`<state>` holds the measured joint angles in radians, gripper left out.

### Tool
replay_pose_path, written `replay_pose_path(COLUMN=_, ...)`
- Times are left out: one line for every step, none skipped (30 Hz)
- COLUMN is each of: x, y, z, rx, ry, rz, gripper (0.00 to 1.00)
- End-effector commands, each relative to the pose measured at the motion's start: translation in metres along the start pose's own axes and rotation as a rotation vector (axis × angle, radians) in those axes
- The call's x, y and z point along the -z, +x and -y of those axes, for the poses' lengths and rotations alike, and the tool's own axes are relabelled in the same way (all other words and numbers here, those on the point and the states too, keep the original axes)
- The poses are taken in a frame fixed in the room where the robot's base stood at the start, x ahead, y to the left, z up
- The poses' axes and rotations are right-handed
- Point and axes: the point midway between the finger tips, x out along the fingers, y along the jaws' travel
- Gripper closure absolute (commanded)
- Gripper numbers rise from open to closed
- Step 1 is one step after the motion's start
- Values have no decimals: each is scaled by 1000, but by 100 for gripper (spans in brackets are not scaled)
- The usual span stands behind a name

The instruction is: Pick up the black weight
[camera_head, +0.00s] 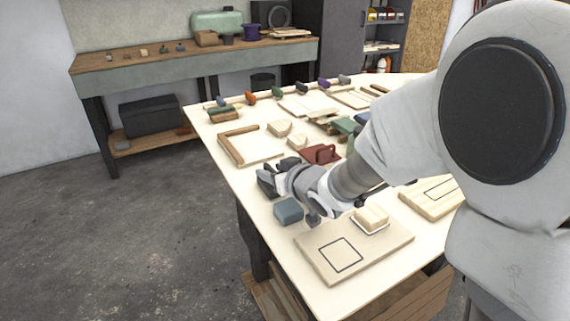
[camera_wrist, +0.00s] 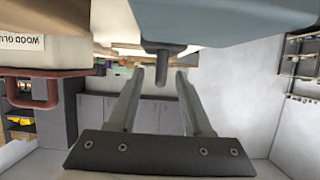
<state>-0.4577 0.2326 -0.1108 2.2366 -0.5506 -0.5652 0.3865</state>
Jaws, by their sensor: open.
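My gripper (camera_head: 272,180) is open and low over the near left part of the table, reaching toward its left edge. In the wrist view its two fingers (camera_wrist: 155,100) stand apart, with a dark knob (camera_wrist: 162,62) showing between and beyond their tips. The knob joins a large grey-blue surface (camera_wrist: 225,14) cut off at the top. I cannot tell whether this is the black weight. In the head view a dark shape (camera_head: 289,163) lies against the gripper; weight and finger are hard to tell apart there. Nothing is visibly gripped.
A red-brown block with a handle (camera_head: 321,154) stands just beyond the gripper, and shows at left in the wrist view (camera_wrist: 35,90). A blue-grey block (camera_head: 288,211) lies nearer. A board with a square outline (camera_head: 315,242) bears a pale wooden block (camera_head: 371,217). A wooden corner frame (camera_head: 229,147) lies farther back.

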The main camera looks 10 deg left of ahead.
Motion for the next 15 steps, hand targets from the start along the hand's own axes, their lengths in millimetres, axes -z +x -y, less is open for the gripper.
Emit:
replay_pose_path(x=-2, y=7, z=0, rx=0, ry=0, rz=1, gripper=50)
replay_pose_path(x=-2, y=10, z=0, rx=-1, ry=0, rz=2, gripper=50)
replay_pose_path(x=-1, y=12, z=0, rx=-1, ry=0, rz=1, gripper=50)
replay_pose_path(x=-1, y=14, z=0, rx=-1, ry=-1, rz=1, gripper=50)
replay_pose_path(x=0, y=14, z=0, rx=-1, ry=-1, rz=1, gripper=50)
replay_pose_path(x=0, y=15, z=0, rx=-1, ry=-1, rz=1, gripper=50)
replay_pose_path(x=0, y=15, z=0, rx=-1, ry=-1, rz=1, gripper=50)
replay_pose_path(x=0, y=15, z=0, rx=-1, ry=-1, rz=1, gripper=50)
replay_pose_path(x=0, y=15, z=0, rx=-1, ry=0, rz=1, gripper=50)
replay_pose_path(x=0, y=15, z=0, rx=-1, ry=0, rz=1, gripper=50)
replay_pose_path(x=0, y=15, z=0, rx=-1, ry=0, rz=0, gripper=50)
replay_pose_path(x=0, y=15, z=0, rx=-1, ry=0, rz=0, gripper=54)
replay_pose_path(x=0, y=14, z=0, rx=-1, ry=0, rz=0, gripper=59)
replay_pose_path(x=0, y=14, z=0, rx=-1, ry=0, rz=0, gripper=65)
replay_pose_path(x=0, y=14, z=0, rx=-1, ry=0, rz=0, gripper=72)
